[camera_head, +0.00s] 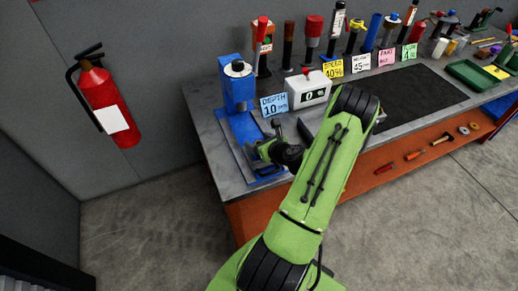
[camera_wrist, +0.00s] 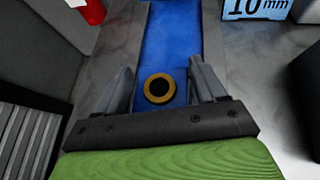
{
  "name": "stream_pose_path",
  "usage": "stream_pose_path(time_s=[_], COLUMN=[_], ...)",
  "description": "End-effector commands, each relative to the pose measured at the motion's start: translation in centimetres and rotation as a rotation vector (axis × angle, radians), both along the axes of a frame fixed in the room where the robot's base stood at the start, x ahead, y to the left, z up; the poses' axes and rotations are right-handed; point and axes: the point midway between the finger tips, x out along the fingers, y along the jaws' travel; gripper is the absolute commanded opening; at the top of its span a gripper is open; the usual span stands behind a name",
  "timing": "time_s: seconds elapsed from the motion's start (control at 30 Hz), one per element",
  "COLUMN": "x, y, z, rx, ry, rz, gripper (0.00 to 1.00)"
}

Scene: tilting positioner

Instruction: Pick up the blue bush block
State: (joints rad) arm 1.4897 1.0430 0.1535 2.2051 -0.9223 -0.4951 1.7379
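In the wrist view my gripper (camera_wrist: 161,76) has its two grey fingers spread wide. Between them shows a round yellow-rimmed ring (camera_wrist: 160,88) with a dark centre, with gaps to both fingers. In the head view the blue fixture (camera_head: 238,86) stands at the bench's left end on a blue base plate. My gripper is low over that plate, partly hidden by my green arm. No separate blue bush block can be made out in the head view.
A blue "DEPTH 10 mm" card (camera_head: 273,104) and a white display box (camera_head: 307,90) stand right of the fixture. Upright tools line the back of the grey bench (camera_head: 207,130). A dark mat (camera_head: 420,92) lies clear to the right. A red extinguisher (camera_head: 104,103) hangs left.

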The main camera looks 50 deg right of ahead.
Motion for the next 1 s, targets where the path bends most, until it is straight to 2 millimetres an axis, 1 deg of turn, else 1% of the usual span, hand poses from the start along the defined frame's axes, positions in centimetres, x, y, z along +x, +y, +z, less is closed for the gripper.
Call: stream_pose_path(time_s=[0.03,0.33,0.57,0.67,0.77,0.9,1.0], x=[0.0,-0.1,0.0,0.0,0.0,0.0,0.1], y=[0.0,-0.1,-0.1,-0.1,-0.2,-0.2,-0.1], z=[0.0,0.0,0.1,0.8,2.8,6.3,8.3], rx=[-0.001,-0.002,-0.005,-0.007,-0.011,-0.013,-0.010], ry=[0.000,0.002,-0.001,-0.002,-0.003,-0.002,-0.003], rz=[0.000,-0.001,-0.001,0.000,-0.001,0.000,0.001], gripper=[0.46,0.00,0.00,0.00,0.00,0.00,0.00])
